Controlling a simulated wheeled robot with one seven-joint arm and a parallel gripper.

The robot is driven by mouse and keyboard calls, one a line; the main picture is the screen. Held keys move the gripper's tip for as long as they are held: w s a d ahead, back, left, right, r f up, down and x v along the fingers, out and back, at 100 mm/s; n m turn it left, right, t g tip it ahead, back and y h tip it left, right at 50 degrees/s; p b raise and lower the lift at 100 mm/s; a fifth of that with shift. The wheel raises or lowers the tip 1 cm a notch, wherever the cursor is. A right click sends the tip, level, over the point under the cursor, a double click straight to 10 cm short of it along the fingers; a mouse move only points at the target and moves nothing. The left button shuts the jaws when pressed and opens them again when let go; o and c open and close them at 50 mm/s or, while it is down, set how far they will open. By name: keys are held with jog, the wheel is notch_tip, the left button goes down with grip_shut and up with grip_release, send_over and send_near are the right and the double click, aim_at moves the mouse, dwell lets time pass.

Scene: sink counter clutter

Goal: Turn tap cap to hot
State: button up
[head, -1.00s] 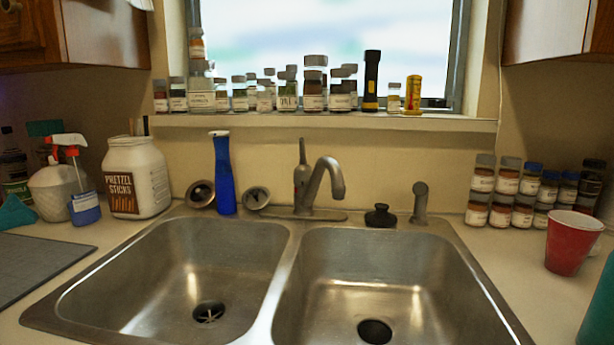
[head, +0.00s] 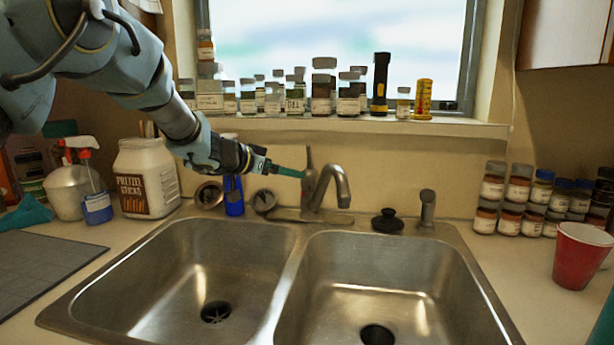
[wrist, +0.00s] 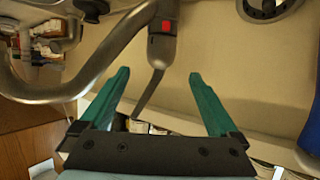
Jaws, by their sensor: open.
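The metal tap (head: 338,185) stands behind the divider of the double sink. Its upright cap with a thin lever (head: 309,175) is left of the curved spout. In the wrist view the cap (wrist: 164,48) shows a red mark, and its lever (wrist: 148,95) appears between my two green fingers. My gripper (head: 302,174) comes in from the left at cap height, its tips beside the cap. In the wrist view my gripper (wrist: 158,75) is open with nothing held. I cannot tell whether a finger touches the cap.
A blue bottle (head: 234,195) stands under my wrist, between two sink strainers (head: 208,195). Jars and a black flashlight (head: 380,85) line the windowsill. A black stopper (head: 387,221) and a sprayer (head: 427,207) stand right of the tap. Both sink basins are empty.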

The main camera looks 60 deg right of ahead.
aim_at(307, 176)
jog(key=p+x, duration=0.2)
jog(key=x, duration=0.7)
jog(key=shift+w+d+f, duration=0.1)
jog(key=shift+d+f, duration=0.05)
jog(key=shift+d, duration=0.05)
jog(key=shift+c, duration=0.3)
jog(key=c, duration=1.3)
jog(key=shift+p, duration=0.35)
